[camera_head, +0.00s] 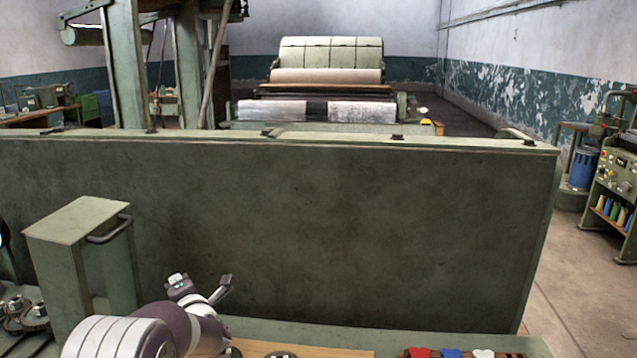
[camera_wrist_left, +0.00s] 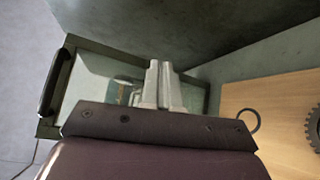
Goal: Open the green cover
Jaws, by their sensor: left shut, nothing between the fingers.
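A green box-like cover (camera_head: 80,225) with a flat pale top and a dark bar handle (camera_head: 110,229) on its right side stands at the left of the head view, in front of the large green panel. My left gripper (camera_head: 203,292) is low and to the right of the cover, apart from its handle. In the left wrist view its fingers (camera_wrist_left: 160,69) are together and hold nothing. Behind them is a green-framed part (camera_wrist_left: 87,60) with a dark bar at its left; I cannot tell whether this is the cover. My right gripper is not in view.
The large green panel (camera_head: 340,225) spans the bench behind my left arm. A wooden board (camera_wrist_left: 270,100) with a gear (camera_wrist_left: 314,128) lies at the right in the wrist view. Red, blue and white items line the bench's front right. Metal parts (camera_head: 25,313) sit at the left.

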